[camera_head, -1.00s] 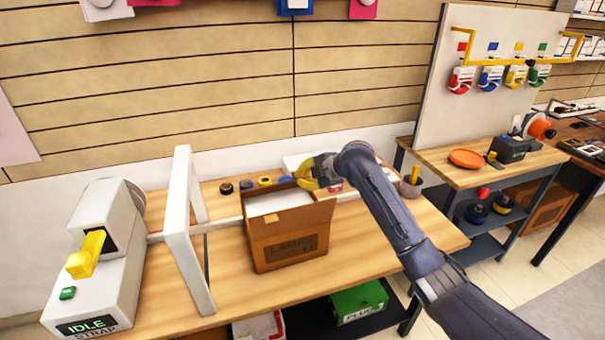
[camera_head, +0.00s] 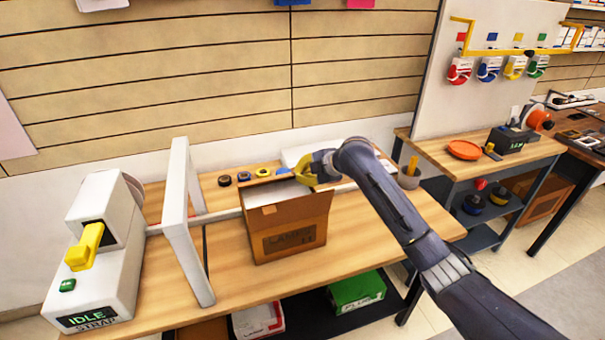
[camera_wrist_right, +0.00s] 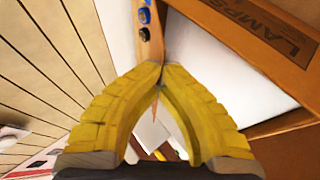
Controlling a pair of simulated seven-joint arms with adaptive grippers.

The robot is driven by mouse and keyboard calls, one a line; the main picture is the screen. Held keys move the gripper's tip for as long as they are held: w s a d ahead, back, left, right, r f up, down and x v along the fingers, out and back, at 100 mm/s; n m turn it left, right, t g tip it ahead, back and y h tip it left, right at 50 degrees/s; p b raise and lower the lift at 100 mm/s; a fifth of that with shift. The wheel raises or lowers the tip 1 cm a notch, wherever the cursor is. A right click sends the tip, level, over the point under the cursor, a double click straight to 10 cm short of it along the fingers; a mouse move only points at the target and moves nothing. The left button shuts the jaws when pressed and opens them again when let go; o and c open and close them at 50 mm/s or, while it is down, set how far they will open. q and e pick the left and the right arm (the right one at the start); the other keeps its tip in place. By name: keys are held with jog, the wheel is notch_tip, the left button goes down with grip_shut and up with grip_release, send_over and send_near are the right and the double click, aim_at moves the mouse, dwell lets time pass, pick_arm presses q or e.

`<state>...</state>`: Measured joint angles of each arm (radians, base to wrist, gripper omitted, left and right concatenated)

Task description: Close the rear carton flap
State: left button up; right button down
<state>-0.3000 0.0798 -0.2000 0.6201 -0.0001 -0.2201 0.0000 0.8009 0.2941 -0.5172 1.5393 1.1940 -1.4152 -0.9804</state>
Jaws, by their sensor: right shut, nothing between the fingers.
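The brown carton (camera_head: 290,238), marked LAMPS, stands on the wooden bench with its top open and white contents (camera_head: 276,195) showing. Its rear flap (camera_head: 262,182) shows as a narrow brown strip along the back edge. My right gripper (camera_head: 307,172) is at the carton's rear right corner. Its yellow fingers (camera_wrist_right: 158,75) are shut with nothing held, close to the flap; I cannot tell if they touch it. My left gripper is not in view.
Several tape rolls (camera_head: 244,177) lie behind the carton. A white frame (camera_head: 188,225) and strapping machine (camera_head: 95,255) stand at left. A grey cup (camera_head: 409,178) stands right of my arm. Bench (camera_head: 355,240) in front of the arm is clear.

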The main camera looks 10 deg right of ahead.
dwell(0.4)
jog(key=c, duration=1.2)
grip_release()
jog(key=shift+c, duration=0.2)
jog(key=v, duration=1.2)
